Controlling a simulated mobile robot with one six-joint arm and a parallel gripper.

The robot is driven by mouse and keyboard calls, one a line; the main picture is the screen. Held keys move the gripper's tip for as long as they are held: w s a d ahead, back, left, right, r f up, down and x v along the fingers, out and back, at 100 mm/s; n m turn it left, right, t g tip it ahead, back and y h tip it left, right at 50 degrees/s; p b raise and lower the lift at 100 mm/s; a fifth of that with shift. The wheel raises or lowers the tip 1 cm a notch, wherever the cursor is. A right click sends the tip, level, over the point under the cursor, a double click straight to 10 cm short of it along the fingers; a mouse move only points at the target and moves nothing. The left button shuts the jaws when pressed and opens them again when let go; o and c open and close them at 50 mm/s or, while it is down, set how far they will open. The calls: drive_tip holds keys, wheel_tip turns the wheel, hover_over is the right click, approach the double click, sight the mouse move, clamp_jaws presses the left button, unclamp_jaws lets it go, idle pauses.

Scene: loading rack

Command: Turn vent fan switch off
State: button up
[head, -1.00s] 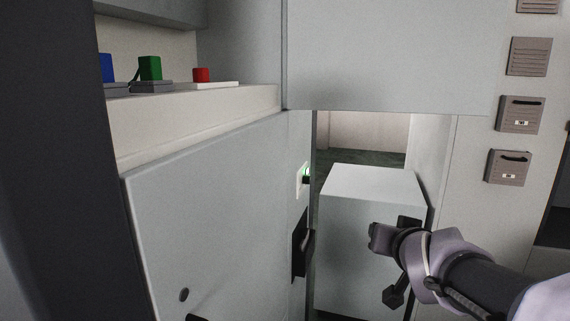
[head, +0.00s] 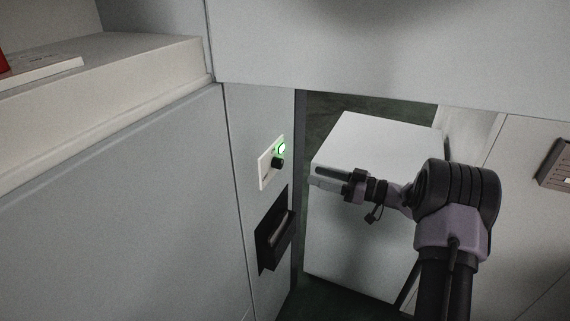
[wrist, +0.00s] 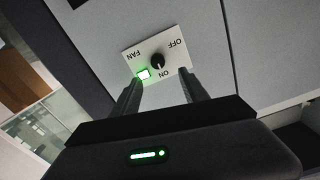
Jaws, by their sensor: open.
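The vent fan switch is a white plate (head: 265,172) on the grey side panel, with a black knob (head: 278,163) and a lit green lamp (head: 281,148). The wrist view shows the plate upside down, marked FAN, ON and OFF, with the black knob (wrist: 157,62) and the green lamp (wrist: 143,74) glowing. The knob's exact pointing is hard to tell. My gripper (head: 318,177) is open and empty, to the right of the switch and apart from it. In the wrist view, its two fingers (wrist: 160,91) point toward the plate, one on each side below the knob.
A black recessed holder (head: 274,238) is on the panel below the switch. A pale box-like cabinet (head: 365,140) stands behind my gripper. A white ledge (head: 110,85) is at upper left, and a wide grey panel (head: 390,50) overhangs above.

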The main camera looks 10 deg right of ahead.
sight(282, 165)
drive_tip(key=b+x, duration=0.2)
drive_tip(key=x, duration=0.9)
drive_tip(key=shift+w, duration=0.3)
clamp_jaws()
